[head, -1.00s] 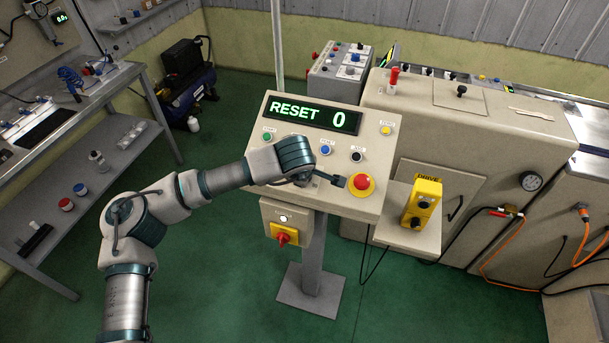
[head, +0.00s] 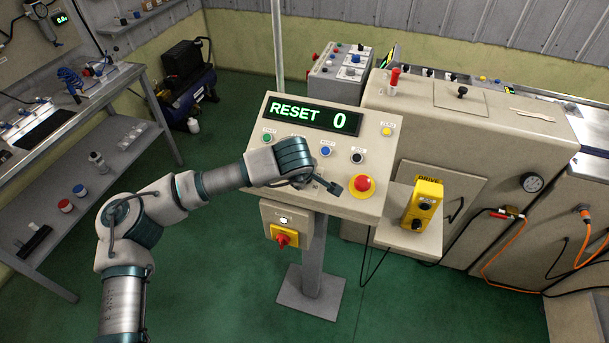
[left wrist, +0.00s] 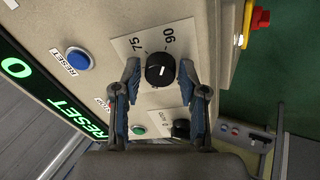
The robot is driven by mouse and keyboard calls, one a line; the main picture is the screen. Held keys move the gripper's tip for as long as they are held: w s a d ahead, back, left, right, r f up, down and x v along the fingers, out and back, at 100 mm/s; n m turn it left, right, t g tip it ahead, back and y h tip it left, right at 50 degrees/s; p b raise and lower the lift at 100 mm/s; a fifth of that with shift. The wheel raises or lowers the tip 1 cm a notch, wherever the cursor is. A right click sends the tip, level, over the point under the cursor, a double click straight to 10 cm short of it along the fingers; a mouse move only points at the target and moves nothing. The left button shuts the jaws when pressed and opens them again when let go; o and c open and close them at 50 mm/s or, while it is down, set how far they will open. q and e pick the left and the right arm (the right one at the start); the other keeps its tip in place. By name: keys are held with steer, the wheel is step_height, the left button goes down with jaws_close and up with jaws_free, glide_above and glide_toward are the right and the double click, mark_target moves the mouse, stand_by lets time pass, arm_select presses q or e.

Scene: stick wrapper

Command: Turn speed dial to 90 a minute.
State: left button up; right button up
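The speed dial (left wrist: 160,69) is a round black knob on a pale plate marked 75 and 90, seen in the left wrist view. Its white mark is small and I cannot tell exactly which number it points to. My left gripper (left wrist: 159,66) is open, with one fingertip on each side of the knob and narrow gaps showing. In the head view my left gripper (head: 322,184) is low over the control panel (head: 375,205) and hides the dial. The display (head: 312,114) reads RESET 0. My right gripper is not in view.
A red emergency button (head: 362,184) stands just right of the gripper. Blue (head: 326,151) and black (head: 357,157) buttons are above it. Another black knob (left wrist: 181,129) lies near one finger in the wrist view. A yellow drive box (head: 422,203) stands farther right.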

arm_select(q)
steer(key=shift+o, duration=0.2)
steer(key=v, duration=1.1)
steer(key=shift+s+r, duration=0.25)
steer(key=shift+r, duration=0.05)
